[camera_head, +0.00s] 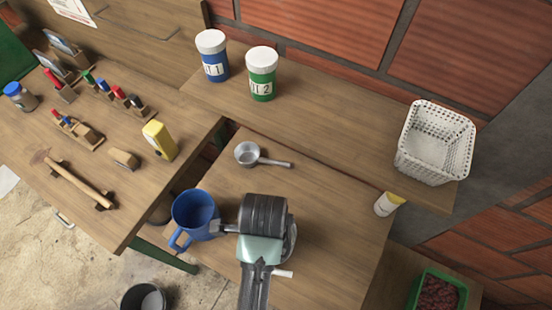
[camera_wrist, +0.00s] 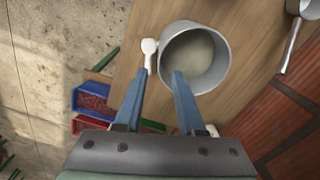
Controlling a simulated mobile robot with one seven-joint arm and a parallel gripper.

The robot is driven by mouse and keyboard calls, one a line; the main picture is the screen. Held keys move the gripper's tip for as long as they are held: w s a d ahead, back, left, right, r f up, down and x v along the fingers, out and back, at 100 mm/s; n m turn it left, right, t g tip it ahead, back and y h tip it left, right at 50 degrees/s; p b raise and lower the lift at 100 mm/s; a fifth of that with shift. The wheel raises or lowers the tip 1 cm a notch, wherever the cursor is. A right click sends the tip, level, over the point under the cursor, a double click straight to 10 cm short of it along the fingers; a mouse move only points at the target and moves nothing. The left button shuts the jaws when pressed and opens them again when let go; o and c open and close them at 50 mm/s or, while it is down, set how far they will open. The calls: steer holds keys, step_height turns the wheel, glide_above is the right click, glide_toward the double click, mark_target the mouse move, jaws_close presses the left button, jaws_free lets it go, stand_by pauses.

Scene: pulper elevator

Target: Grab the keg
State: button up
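A grey round vessel (camera_wrist: 222,62), open at the top and pale inside, stands on the wooden surface in the wrist view; it is likely the keg, though no label shows. A white handle (camera_wrist: 149,46) is at its left side. My gripper (camera_wrist: 160,75) is open and empty. In the picture, its right blue finger overlaps the vessel's near rim and its left finger lies just outside it; I cannot tell their height above it. In the head view my arm hides most of the vessel, and the white handle (camera_head: 283,273) shows beside my wrist.
A blue mug (camera_head: 193,212) stands close left of my wrist. A metal saucepan (camera_head: 247,154) lies behind it. A yellow-white cup (camera_head: 386,204) is right, below a white basket (camera_head: 437,142) on the shelf. Two labelled jars (camera_head: 261,74) (camera_head: 212,56) stand at the back. A green bin (camera_head: 437,290) is lower right.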

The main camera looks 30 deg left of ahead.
steer(key=shift+f+p, duration=0.7)
steer(key=shift+f, duration=5)
jaws_close()
steer(key=shift+w+a+r, duration=0.1)
steer(key=shift+w+r, duration=0.05)
